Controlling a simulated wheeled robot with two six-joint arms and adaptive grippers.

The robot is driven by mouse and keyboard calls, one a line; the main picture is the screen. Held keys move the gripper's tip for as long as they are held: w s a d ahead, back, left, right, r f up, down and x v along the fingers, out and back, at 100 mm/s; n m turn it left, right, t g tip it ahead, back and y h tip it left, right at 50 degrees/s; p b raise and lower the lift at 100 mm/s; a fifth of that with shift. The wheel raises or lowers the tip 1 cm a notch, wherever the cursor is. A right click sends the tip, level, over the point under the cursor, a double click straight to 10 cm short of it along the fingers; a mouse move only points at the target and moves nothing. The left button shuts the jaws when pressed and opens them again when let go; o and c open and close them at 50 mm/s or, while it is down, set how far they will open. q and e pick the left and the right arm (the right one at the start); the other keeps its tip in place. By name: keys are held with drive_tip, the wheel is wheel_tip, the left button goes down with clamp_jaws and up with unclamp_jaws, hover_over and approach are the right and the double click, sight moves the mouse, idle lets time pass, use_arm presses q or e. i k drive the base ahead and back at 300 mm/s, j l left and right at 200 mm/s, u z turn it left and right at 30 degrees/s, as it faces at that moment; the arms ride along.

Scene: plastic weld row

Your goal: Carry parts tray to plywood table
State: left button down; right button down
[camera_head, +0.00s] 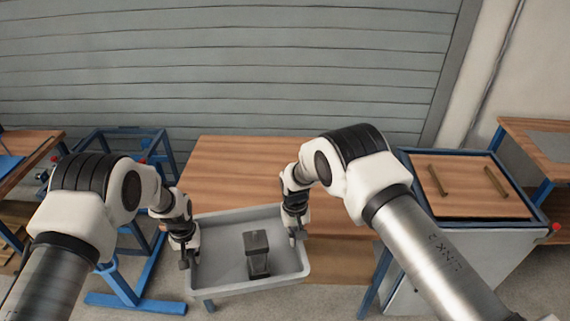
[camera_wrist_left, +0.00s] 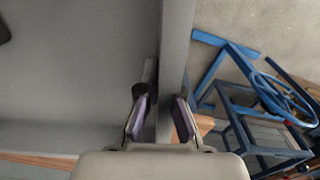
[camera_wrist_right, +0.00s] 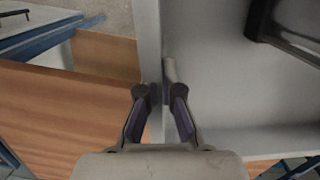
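The parts tray (camera_head: 231,288) is a grey open box in the middle of the head view, with a dark block (camera_head: 257,254) inside. It overlaps the front of a wooden-topped table (camera_head: 237,165); I cannot tell whether it rests on it or hangs above. My left gripper (camera_head: 185,258) is at the tray's left wall, which runs between its fingers (camera_wrist_left: 162,115). My right gripper (camera_head: 297,232) is at the right wall, also between its fingers (camera_wrist_right: 160,105). Both grippers look closed on the walls, though part of the contact is hidden.
A blue frame stand (camera_head: 130,290) is left of the tray. A blue-edged cabinet (camera_head: 470,185) with two wooden bars on top stands at the right. More wooden benches stand at the far left (camera_head: 30,145) and far right (camera_head: 545,140). The wooden top behind the tray is clear.

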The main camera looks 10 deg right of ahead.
sight(237, 180)
drive_tip(key=i, duration=1.2)
